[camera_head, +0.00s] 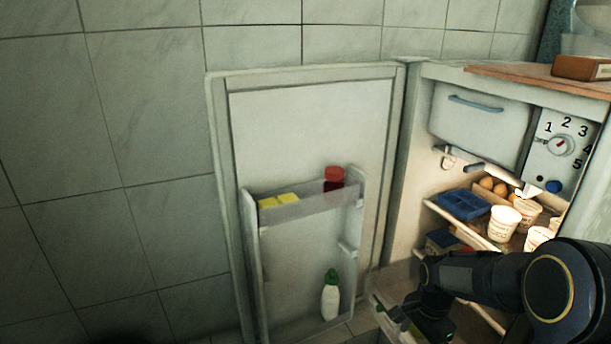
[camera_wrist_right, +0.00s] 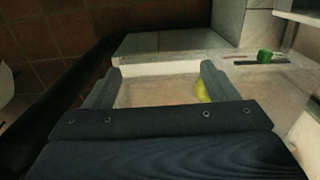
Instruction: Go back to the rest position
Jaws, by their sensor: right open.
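My right arm reaches in from the lower right of the head view. Its gripper (camera_head: 405,322) is low in front of the open fridge (camera_head: 398,210), beside a clear bin or drawer edge (camera_head: 383,312). In the right wrist view, the two fingers of the right gripper (camera_wrist_right: 163,78) stand wide apart with nothing held between them. A pale surface (camera_wrist_right: 160,92) shows beyond them, with a yellow item (camera_wrist_right: 202,91) by the right finger; I cannot tell what it is. My left gripper is not in view.
The fridge door (camera_head: 310,130) stands open at left, its racks holding a red-capped jar (camera_head: 334,179), yellow blocks (camera_head: 280,201) and a green-capped bottle (camera_head: 330,296). Inside the fridge are eggs (camera_head: 493,186), white cups (camera_head: 503,223) and a blue tray (camera_head: 460,204). Tiled wall stands behind.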

